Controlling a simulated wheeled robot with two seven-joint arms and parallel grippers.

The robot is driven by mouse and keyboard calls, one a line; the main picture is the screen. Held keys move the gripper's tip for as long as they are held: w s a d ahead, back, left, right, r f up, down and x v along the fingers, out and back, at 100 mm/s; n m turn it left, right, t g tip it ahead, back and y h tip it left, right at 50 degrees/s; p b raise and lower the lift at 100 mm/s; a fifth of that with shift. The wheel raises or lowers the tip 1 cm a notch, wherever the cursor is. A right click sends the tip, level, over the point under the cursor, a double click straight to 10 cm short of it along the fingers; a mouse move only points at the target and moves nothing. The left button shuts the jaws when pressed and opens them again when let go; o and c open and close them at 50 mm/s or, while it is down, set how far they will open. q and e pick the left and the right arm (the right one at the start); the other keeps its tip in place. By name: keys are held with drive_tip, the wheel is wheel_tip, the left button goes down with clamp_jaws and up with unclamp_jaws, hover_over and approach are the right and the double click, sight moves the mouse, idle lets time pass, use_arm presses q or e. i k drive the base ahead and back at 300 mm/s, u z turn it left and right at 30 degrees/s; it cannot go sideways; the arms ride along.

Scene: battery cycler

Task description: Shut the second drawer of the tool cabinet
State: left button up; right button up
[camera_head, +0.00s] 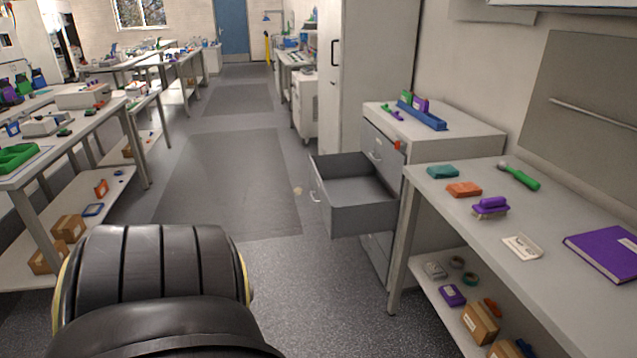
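The grey tool cabinet (455,133) stands on the right, between a tall white cabinet and the workbench. One of its drawers (375,215) is pulled far out to the left, over the aisle, and looks empty inside. Its front with a pale handle (313,190) faces left. A shut drawer front with a handle (376,152) shows above it, and more of the cabinet front shows below it. The open drawer appears to be the second from the top. Neither of my grippers is in view.
A workbench (545,265) with tools, a purple book (608,251) and a lower shelf stands right, close to the cabinet. Another bench (75,140) lines the left. The aisle floor with a dark mat (235,180) is clear. My own dark body part fills the lower left.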

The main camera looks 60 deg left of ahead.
sight(352, 198)
drive_tip(key=z, duration=0.05)
drive_tip(key=k, duration=0.7)
drive_tip(key=u, duration=1.3)
drive_tip(key=i, duration=1.05)
drive_tip(key=u, duration=0.8)
